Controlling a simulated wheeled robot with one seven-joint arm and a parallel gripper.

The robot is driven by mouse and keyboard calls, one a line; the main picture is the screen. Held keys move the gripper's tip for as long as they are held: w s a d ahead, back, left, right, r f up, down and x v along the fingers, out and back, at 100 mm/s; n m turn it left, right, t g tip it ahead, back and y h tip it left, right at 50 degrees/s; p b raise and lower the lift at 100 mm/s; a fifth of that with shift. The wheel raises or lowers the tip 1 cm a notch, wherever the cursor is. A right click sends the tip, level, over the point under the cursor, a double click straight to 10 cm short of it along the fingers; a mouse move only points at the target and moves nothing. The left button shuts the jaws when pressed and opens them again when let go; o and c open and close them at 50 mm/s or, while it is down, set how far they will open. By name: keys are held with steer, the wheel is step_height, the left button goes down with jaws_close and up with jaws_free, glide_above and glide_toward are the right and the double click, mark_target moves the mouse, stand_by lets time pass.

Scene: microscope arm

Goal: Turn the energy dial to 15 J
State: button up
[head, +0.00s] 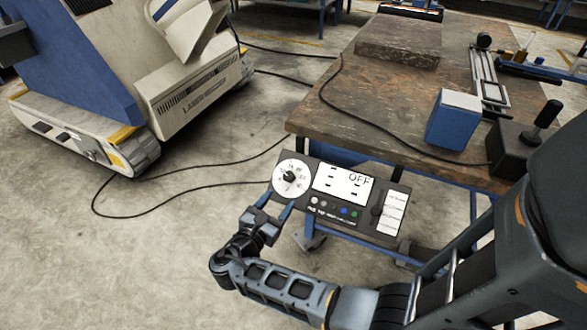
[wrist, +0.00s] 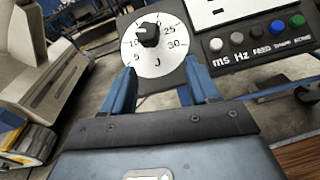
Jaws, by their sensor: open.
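The energy dial (head: 291,178) is a white disc with a black knob at the left end of a dark control panel (head: 372,220). In the wrist view the dial face (wrist: 160,66) shows numbers from 5 to 30 and a J, and the black knob (wrist: 149,37) stands at its centre. Which number the knob points to is not clear. My gripper (head: 275,204) is just below the dial with its fingers apart and nothing between them. In the wrist view the blue fingertips (wrist: 160,78) straddle the lower part of the disc, short of the knob.
A worktable (head: 410,120) holds a blue box (head: 454,120) and a joystick (head: 545,118). A large machine (head: 150,80) stands left. Cables cross the open floor between.

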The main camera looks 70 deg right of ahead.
mark_target(287, 177)
steer(key=shift+g+h, duration=0.4)
steer(key=shift+g, duration=0.3)
steer(key=shift+d+r, duration=0.45)
steer(key=shift+d, duration=0.95)
steer(key=shift+d+r, duration=0.4)
steer(key=shift+d, duration=1)
steer(key=shift+d+r, duration=0.45)
steer(key=shift+d, duration=0.95)
steer(key=shift+c, duration=0.2)
steer(key=c, duration=0.9)
